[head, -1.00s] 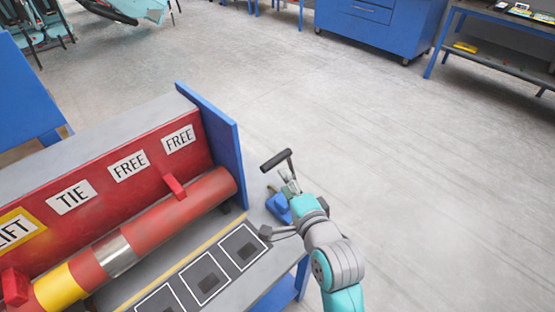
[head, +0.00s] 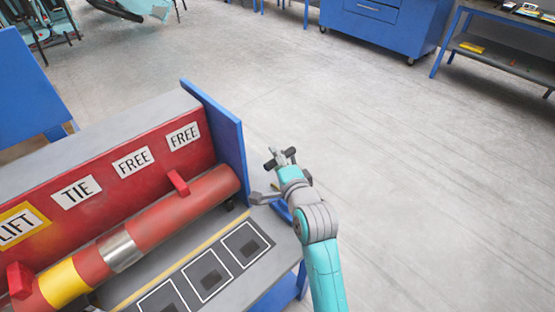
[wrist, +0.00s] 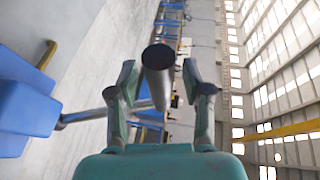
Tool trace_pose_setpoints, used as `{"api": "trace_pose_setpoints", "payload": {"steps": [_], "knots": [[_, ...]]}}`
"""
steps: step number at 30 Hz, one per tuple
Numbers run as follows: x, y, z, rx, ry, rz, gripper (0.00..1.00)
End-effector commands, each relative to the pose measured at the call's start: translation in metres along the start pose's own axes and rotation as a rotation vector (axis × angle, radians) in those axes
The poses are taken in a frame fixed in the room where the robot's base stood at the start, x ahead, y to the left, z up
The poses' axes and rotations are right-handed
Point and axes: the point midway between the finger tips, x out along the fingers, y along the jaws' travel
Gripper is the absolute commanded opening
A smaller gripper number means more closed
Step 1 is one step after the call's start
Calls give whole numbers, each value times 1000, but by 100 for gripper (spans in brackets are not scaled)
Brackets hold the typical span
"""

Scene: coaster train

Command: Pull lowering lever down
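The lowering lever has a black cylindrical grip (wrist: 158,72) on a metal rod (wrist: 85,117). The rod runs left to a blue mount (wrist: 25,118) in the wrist view. In the head view the grip's dark end (head: 270,164) shows beyond the end of the red bench, partly hidden by my gripper (head: 280,158). In the wrist view my gripper (wrist: 161,92) is open, with one finger on each side of the grip. Gaps show between the grip and both fingers. Most of the rod and mount is hidden behind my arm in the head view.
The red bench (head: 110,185) with a thick red tube (head: 180,210) and labels LIFT, TIE, FREE and FREE stands at the left. Its blue end panel (head: 215,130) is close to my gripper. A blue cabinet (head: 370,25) stands at the back. The floor at right is clear.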

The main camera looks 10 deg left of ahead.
Motion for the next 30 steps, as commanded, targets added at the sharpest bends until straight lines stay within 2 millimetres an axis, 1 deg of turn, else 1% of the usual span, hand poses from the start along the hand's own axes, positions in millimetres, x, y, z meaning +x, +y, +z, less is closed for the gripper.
{"api": "trace_pose_setpoints", "payload": {"steps": [1,2,3,6,17,23,30], "knots": [[0,0,0,0,0,0,40],[0,0,0,0,0,0,32],[0,0,0,0,0,0,22],[0,0,0,0,0,0,0],[-2,0,-1,7,0,-14,0],[-12,0,-5,36,0,-81,0],[-29,0,-12,98,1,-228,0]]}}
